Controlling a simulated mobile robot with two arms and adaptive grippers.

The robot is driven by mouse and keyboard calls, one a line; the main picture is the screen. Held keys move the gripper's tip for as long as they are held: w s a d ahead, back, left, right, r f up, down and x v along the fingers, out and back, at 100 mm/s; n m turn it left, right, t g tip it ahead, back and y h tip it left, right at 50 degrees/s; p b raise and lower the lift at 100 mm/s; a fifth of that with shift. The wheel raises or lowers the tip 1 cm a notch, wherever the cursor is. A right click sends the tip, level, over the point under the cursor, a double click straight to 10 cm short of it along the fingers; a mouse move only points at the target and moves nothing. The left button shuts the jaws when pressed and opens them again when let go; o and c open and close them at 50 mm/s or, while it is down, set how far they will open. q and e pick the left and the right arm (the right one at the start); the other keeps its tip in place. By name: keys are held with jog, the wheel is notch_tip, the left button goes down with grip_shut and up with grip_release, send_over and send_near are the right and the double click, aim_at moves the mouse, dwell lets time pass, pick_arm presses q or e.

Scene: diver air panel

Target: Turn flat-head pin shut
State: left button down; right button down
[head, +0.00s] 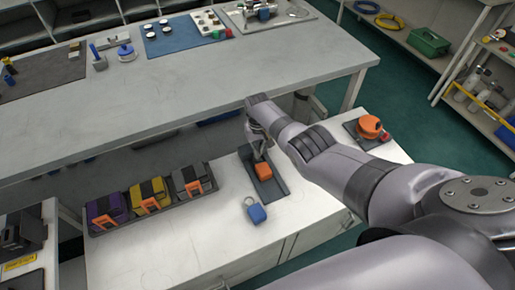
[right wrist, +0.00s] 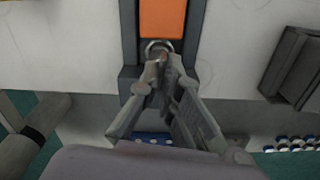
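A dark tray (head: 277,185) with an orange block (head: 263,171) lies on the white lower bench. In the right wrist view the orange block (right wrist: 163,18) sits in its dark frame, with a round metal ring (right wrist: 152,45) at its near end. A small reddish tip, which I take for the flat-head pin (right wrist: 163,57), shows at the ring. My right gripper (head: 260,158) points down at the tray. In its wrist view, the fingertips (right wrist: 163,68) are drawn close together around the pin; the exact contact is partly hidden. My left gripper is not in view.
A blue padlock-like tag (head: 257,213) lies near the tray. Purple, yellow and grey cases (head: 147,196) stand in a rack at left. An orange round device (head: 369,127) sits at right. The grey bench (head: 190,95) stands behind. The bench's front right is clear.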

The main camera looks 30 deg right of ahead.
jog(key=m, duration=0.5)
jog(key=shift+w+d+r+m, duration=0.1)
jog(key=shift+w+r+m, duration=0.2)
jog(key=shift+r+m, duration=0.1)
jog(key=m, duration=0.6)
jog(key=shift+p, duration=0.3)
jog(key=m, duration=0.6)
jog(key=shift+m, duration=0.3)
jog(key=m, duration=1)
jog(key=shift+m+b, duration=0.3)
jog(key=shift+m, duration=0.1)
jog(key=m, duration=0.2)
jog(key=shift+f+m+b, duration=0.15)
jog(key=shift+m+b, duration=0.2)
jog(key=shift+m, duration=0.05)
jog(key=shift+f+m+b, duration=0.15)
jog(key=shift+m+b, duration=0.6)
jog(key=shift+m, duration=0.05)
jog(key=shift+m+b, duration=0.6)
jog(key=shift+b, duration=0.35)
jog(key=shift+m+b, duration=0.5)
jog(key=shift+b, duration=0.15)
jog(key=shift+r+m+b, duration=0.2)
jog(key=shift+m+b, duration=0.1)
jog(key=shift+b, duration=0.2)
